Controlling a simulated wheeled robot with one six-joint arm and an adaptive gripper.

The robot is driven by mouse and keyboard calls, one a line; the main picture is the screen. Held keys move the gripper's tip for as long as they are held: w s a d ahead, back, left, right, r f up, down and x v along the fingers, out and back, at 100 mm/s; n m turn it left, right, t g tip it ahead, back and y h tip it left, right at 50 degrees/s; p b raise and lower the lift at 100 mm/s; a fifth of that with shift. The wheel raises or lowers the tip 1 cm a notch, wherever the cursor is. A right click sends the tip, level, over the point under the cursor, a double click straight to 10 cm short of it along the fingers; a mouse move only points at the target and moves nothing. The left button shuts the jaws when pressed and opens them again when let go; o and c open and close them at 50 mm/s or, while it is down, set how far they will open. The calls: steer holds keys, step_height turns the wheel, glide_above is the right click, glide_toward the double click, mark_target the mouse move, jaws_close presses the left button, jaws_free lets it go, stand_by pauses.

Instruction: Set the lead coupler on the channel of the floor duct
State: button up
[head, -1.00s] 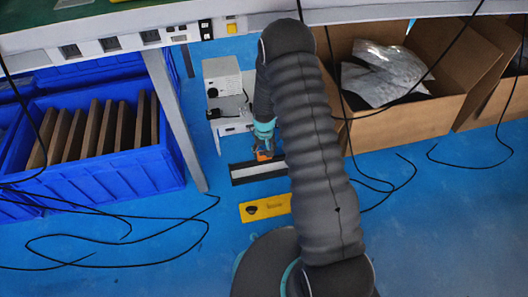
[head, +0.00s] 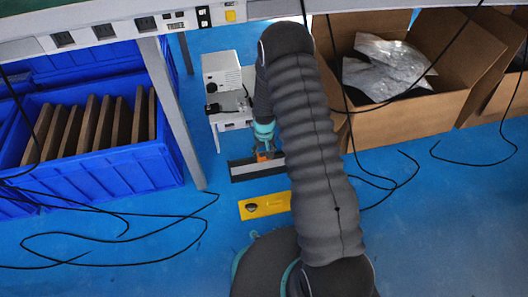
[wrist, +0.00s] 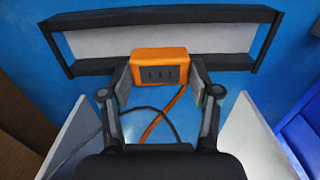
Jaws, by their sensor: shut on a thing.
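The lead coupler is an orange block (wrist: 160,65) with dark slots on its face and an orange cable trailing from it. My gripper (wrist: 160,76) is shut on it, one finger on each side. In the head view the coupler (head: 263,157) is a small orange patch below my gripper (head: 264,150). The floor duct (head: 245,172) has black side rims and a pale channel, and lies on the blue floor. In the wrist view the duct (wrist: 100,42) lies beyond the coupler, which overlaps its near rim in the picture. I cannot tell whether they touch.
A white machine (head: 222,72) on a white stand is just behind the duct. A yellow plate (head: 252,209) lies in front. Blue crates (head: 110,175) are left, a cardboard box (head: 400,125) right. Loose black cables (head: 130,238) cross the floor. My arm hides the duct's right side.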

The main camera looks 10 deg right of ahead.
mark_target(264, 155)
steer(key=shift+f+b, duration=0.4)
steer(key=shift+f, duration=2.65)
steer(key=shift+f, duration=0.25)
steer(key=o, duration=1)
step_height(264, 155, up, 11)
steer(key=shift+r, duration=0.5)
